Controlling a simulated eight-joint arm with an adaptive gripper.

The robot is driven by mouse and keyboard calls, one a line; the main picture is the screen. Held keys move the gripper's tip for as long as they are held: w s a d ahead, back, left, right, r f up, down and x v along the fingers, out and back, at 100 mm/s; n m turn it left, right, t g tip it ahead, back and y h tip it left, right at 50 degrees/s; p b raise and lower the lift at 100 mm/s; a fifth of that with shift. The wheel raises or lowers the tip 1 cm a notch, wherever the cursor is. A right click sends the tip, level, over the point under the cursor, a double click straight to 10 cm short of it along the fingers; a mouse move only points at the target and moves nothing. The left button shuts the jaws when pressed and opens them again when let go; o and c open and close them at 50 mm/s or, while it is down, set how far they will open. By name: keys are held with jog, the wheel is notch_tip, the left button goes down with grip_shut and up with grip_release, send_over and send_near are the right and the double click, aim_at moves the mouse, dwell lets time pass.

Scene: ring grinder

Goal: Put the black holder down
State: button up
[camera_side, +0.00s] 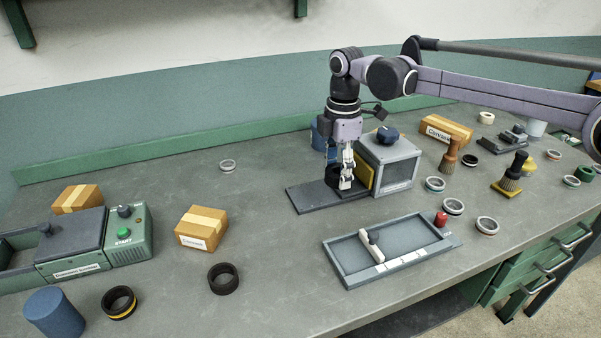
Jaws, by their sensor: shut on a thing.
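My gripper (345,184) points down in the middle of the bench, low over a dark flat plate (308,197) and just left of a grey box with a clear front (399,172). Its fingers are shut on a small dark piece, the black holder (333,176), which is partly hidden by the fingers. The holder is at or just above the plate; I cannot tell whether it touches. A yellow panel (365,178) is on the box side close to the fingers.
A grey tray (350,274) with a red knob (441,219) lies in front. A black ring (223,278), a yellow-banded ring (118,302) and a carton (202,228) are left. A green START machine (128,235) stands far left. Brushes (450,155) and several rings are right.

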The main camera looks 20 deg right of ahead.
jog(key=s+d+f+m, duration=0.1)
jog(key=s+d+m, duration=0.3)
jog(key=d+m, duration=0.2)
jog(key=s+d+f+m, duration=0.2)
jog(key=s+d+m, duration=0.3)
jog(key=d, duration=0.1)
jog(key=s+d+f+m, duration=0.1)
jog(key=s+d+m, duration=0.4)
jog(key=d+m, duration=0.1)
jog(key=shift+f+m, duration=0.25)
jog(key=shift+m, duration=0.05)
jog(key=shift+w, duration=0.15)
jog(key=w+a+r+n, duration=0.2)
jog(key=w+r+n, duration=0.25)
jog(key=w, duration=0.55)
send_over(351, 211)
jog(key=shift+m, duration=0.35)
jog(key=f, duration=0.6)
jog(key=shift+s+d, duration=0.1)
jog(key=shift+d, duration=0.2)
jog(key=shift+a+f, duration=0.35)
jog(key=shift+f, duration=1.95)
